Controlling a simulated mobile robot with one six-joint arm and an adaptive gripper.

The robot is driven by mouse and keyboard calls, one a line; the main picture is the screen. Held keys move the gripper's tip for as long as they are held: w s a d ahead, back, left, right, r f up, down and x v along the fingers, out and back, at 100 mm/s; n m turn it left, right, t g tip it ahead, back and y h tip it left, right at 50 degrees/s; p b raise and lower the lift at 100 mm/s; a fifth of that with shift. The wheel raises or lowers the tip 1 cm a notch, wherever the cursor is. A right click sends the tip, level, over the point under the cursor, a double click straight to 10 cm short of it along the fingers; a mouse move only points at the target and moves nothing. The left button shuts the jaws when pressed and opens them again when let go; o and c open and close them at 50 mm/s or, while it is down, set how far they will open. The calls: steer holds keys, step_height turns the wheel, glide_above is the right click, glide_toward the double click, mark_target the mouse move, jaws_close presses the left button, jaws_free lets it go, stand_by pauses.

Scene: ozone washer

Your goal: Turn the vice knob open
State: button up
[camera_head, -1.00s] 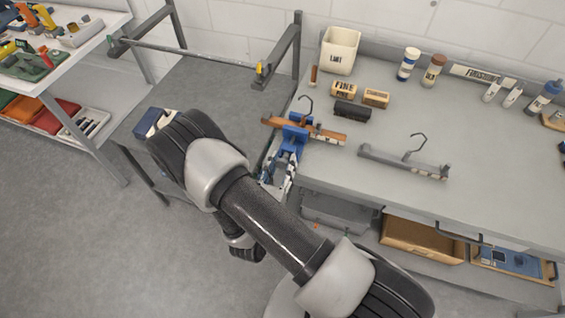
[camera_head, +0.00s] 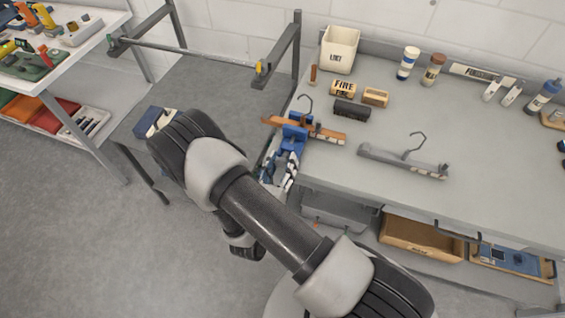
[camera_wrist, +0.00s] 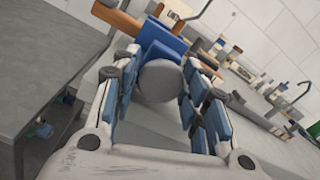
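The blue vice (camera_head: 294,137) is mounted at the left edge of the grey workbench, with a brown wooden hanger (camera_head: 325,134) in its jaws. In the wrist view the vice (camera_wrist: 160,45) is straight ahead, and its round grey knob (camera_wrist: 160,80) faces me. My gripper (camera_wrist: 158,98) is open, with one blue-padded finger on each side of the knob. A gap shows between the knob and each finger pad; whether either touches is hard to tell. In the head view my arm hides part of the gripper (camera_head: 281,172).
A grey hanger (camera_head: 402,162) lies on the bench right of the vice. Sanding blocks (camera_head: 343,89), a white bin (camera_head: 339,50) and bottles (camera_head: 408,63) stand farther back. A lower grey table (camera_head: 215,85) with a metal frame is to the left.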

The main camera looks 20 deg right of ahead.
steer(key=shift+s, duration=0.1)
steer(key=v, duration=1.2)
